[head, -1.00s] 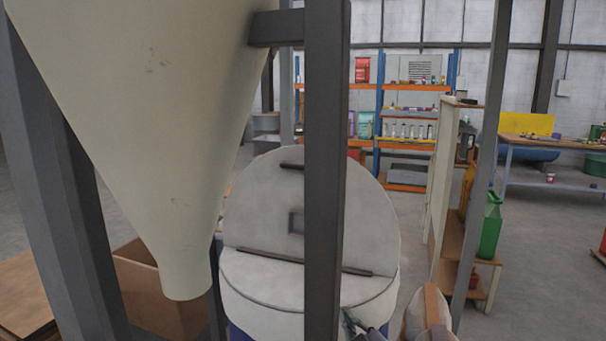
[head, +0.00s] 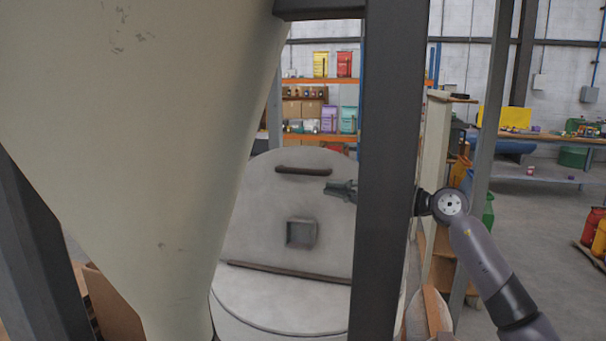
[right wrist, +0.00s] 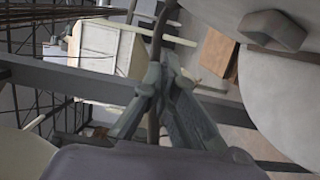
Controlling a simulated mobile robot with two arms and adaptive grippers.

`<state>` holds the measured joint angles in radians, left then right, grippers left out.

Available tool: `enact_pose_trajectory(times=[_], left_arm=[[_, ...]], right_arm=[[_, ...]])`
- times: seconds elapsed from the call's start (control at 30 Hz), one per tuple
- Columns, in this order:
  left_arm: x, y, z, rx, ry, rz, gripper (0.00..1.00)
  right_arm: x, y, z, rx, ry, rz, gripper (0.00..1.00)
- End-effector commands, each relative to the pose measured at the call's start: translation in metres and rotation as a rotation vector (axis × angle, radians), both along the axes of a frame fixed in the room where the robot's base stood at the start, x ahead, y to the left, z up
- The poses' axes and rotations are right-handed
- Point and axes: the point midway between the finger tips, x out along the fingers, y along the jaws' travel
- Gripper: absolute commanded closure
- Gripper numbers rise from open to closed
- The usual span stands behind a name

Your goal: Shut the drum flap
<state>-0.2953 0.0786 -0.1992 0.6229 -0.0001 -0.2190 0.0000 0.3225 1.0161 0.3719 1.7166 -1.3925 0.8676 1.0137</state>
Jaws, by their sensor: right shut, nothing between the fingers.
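The drum flap (head: 265,205) is a pale grey rounded plate standing raised at the back of the drum top (head: 285,300). It has a dark handle bar (head: 303,171) near its upper edge and a small square fitting (head: 300,234) below. A dark hinge strip runs along its base. My right gripper (head: 330,188) is shut and empty in front of the flap, just right of and below the handle. In the right wrist view its fingers (right wrist: 160,78) show beside a dark curved bar (right wrist: 160,30); I cannot tell whether they touch it. My left gripper is out of view.
A large cream hopper (head: 140,120) fills the left side, close to the flap. A dark upright post (head: 388,150) crosses in front of my right wrist. Another post (head: 490,130) and a wooden shelf unit (head: 435,150) stand to the right.

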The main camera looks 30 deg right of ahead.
Motion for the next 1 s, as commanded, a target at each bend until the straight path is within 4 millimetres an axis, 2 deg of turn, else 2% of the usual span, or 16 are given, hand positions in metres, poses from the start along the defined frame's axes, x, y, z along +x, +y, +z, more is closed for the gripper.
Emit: enact_pose_trajectory(times=[0.2, 0.43, 0.5, 0.7, 1.0], left_arm=[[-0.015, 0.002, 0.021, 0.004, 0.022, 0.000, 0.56], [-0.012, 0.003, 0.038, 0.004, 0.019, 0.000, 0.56], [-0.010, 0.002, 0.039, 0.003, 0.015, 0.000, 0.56], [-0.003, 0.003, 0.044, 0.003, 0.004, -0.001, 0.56], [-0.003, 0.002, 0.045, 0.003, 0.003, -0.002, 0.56]], right_arm=[[0.037, 0.020, 0.007, 0.006, -0.005, 0.004, 1.00], [0.082, 0.043, 0.006, 0.005, -0.004, 0.005, 1.00], [0.089, 0.031, 0.004, 0.006, -0.004, -0.002, 1.00], [0.102, 0.016, 0.003, 0.003, -0.002, 0.001, 1.00], [0.106, 0.011, 0.001, 0.001, -0.003, 0.003, 1.00]])
